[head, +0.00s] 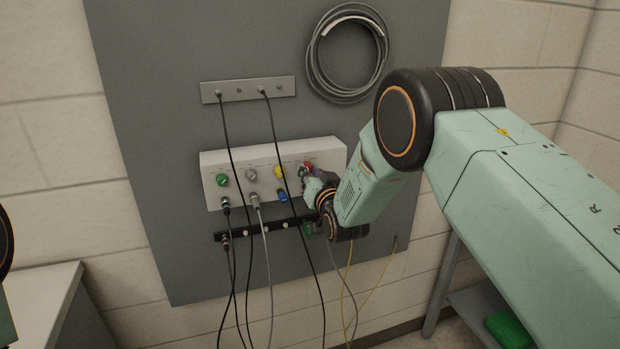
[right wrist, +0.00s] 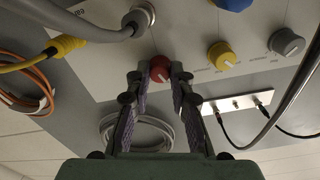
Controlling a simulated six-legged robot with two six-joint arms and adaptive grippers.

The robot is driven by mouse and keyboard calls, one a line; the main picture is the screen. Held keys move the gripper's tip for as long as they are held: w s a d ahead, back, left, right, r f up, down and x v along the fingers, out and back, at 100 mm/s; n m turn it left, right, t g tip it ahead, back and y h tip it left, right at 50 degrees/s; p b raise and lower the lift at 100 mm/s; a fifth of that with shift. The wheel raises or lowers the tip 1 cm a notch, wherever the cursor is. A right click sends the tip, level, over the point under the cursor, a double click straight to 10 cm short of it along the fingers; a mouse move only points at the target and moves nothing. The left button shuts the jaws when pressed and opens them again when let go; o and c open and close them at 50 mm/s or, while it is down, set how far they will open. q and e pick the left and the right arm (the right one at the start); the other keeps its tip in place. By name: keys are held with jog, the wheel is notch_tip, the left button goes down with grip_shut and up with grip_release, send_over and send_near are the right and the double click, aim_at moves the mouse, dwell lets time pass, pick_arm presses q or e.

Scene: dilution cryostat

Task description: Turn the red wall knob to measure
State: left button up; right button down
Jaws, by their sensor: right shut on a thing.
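The red knob (right wrist: 158,70) is at the right end of the knob row on a white wall panel (head: 240,160). In the head view, only a bit of red (head: 309,165) shows past my right gripper (head: 318,185). In the right wrist view, the fingers of my right gripper (right wrist: 159,76) are shut on the red knob, one on each side. A light pointer mark shows on the knob's face, but the label it points at is not readable. My left gripper is not in view.
The panel also has a yellow knob (head: 279,172), a grey knob (head: 251,175) and a green knob (head: 222,180). Plugs and hanging cables (head: 267,270) lie below and left of my right gripper. A cable coil (head: 347,52) hangs above. A counter (head: 45,300) stands at lower left.

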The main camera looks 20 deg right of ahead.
jog(key=m+b, duration=0.1)
jog(key=m, duration=0.2)
jog(key=m+b, duration=0.1)
jog(key=m, duration=0.2)
jog(key=shift+w+d+r+b, duration=0.1)
jog(key=shift+r+b, duration=0.1)
jog(key=shift+b, duration=0.1)
jog(key=m+b, duration=0.1)
jog(key=m, duration=0.2)
jog(key=shift+m, duration=0.4)
jog(key=shift+m+b, duration=0.5)
jog(key=shift+m, duration=1.4)
jog(key=c, duration=1.2)
grip_release()
jog(key=shift+d+f, duration=0.1)
jog(key=shift+d, duration=0.05)
jog(key=shift+a, duration=0.2)
